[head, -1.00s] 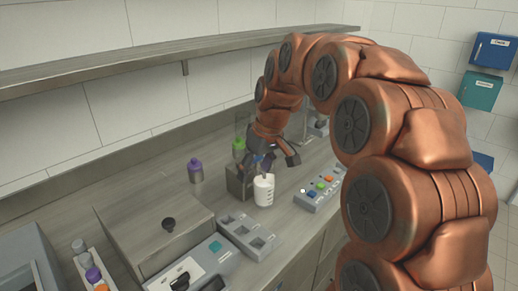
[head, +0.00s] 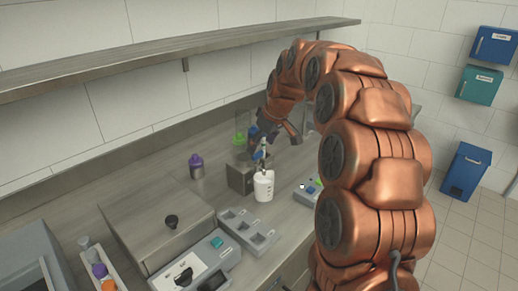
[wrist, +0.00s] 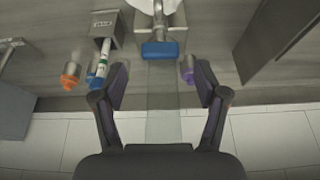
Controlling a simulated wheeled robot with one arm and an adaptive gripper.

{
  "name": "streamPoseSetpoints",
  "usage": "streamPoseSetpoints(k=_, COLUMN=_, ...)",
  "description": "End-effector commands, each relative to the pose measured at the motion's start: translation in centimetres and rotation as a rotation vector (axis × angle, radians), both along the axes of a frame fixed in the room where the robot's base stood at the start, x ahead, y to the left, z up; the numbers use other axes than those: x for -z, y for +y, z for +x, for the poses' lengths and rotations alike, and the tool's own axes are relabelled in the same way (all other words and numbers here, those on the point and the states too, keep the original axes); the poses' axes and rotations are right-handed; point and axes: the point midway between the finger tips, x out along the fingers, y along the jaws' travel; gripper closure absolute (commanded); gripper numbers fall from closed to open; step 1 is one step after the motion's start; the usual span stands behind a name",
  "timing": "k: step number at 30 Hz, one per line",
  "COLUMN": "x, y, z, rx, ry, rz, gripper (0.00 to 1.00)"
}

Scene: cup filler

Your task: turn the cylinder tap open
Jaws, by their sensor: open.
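A blue tap handle (wrist: 163,50) on a metal stem shows in the wrist view, just beyond my open fingers and roughly centred between them. My gripper (wrist: 160,84) is open with nothing clasped; a pale see-through strip shows between the fingers. In the head view my gripper (head: 275,137) hangs over the bench, beside a small blue part (head: 262,144) that looks like the tap. A white beaker (head: 263,187) stands below it. The gap between fingers and handle is hard to judge, and my arm hides part of the area.
A grey block (head: 240,176) stands beside the beaker. A purple-capped bottle (head: 196,166) and a green-capped bottle (head: 238,138) stand behind. A compartment tray (head: 248,231) and a button panel (head: 307,190) flank the beaker. A shelf (head: 190,58) runs along the wall above.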

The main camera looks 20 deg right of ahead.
Motion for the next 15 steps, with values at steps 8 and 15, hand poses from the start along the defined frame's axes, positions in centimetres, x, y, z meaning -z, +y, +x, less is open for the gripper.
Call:
streamPoseSetpoints(k=8, x=3.0, y=0.5, z=1.0, rx=-0.002, ry=0.003, rz=0.0, gripper=0.27)
streamPoseSetpoints(k=15, x=3.2, y=0.5, z=1.2, rx=-0.001, ry=0.0, rz=-0.001, gripper=0.27)
